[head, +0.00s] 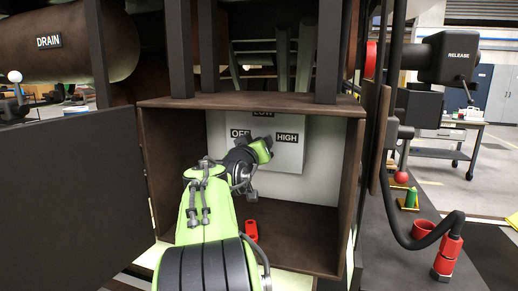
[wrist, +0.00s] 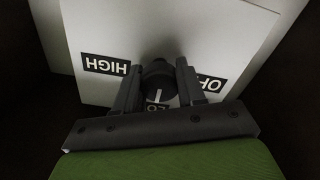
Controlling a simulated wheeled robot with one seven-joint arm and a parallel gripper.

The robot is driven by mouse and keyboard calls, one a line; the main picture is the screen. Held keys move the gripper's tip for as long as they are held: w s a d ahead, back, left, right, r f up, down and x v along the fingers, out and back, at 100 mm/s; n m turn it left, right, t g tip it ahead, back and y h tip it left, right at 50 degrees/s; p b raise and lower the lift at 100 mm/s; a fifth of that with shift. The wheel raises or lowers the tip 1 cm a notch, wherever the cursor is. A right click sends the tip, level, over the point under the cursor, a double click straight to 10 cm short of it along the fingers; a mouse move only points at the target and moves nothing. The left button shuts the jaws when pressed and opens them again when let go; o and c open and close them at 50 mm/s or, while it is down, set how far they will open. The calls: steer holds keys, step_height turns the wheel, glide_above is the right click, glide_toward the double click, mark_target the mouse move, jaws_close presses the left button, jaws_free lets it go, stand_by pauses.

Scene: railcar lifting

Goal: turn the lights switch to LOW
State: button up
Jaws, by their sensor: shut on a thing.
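The lights switch is a dark round knob (wrist: 158,76) on a pale panel (head: 290,158) inside an open brown box. In the head view the panel's labels read OFF at left, HIGH at right and LOW at top. The wrist view is upside down, with HIGH at left, OFF at right and LOW at the bottom, partly covered. My gripper (wrist: 158,84) has a finger on each side of the knob and is shut on it. A pale line shows on the knob's LOW side; its exact angle is hard to tell. In the head view my arm hides the knob.
The brown box (head: 253,101) closes in around my arm, with its dark door (head: 70,185) swung open at left. A small red thing (head: 251,230) lies on the box floor. A black hose with a red end (head: 449,250) hangs outside at right.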

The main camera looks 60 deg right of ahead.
steer(key=shift+f, duration=0.25)
steer(key=o, duration=1.1)
steer(key=shift+r, duration=0.15)
steer(key=shift+c, duration=0.2)
steer(key=shift+a, duration=0.1)
steer(key=s+a, duration=0.2)
steer(key=a, duration=1.3)
steer(key=shift+s+a+b, duration=0.2)
steer(key=shift+s+b, duration=0.05)
steer(key=shift+b, duration=0.15)
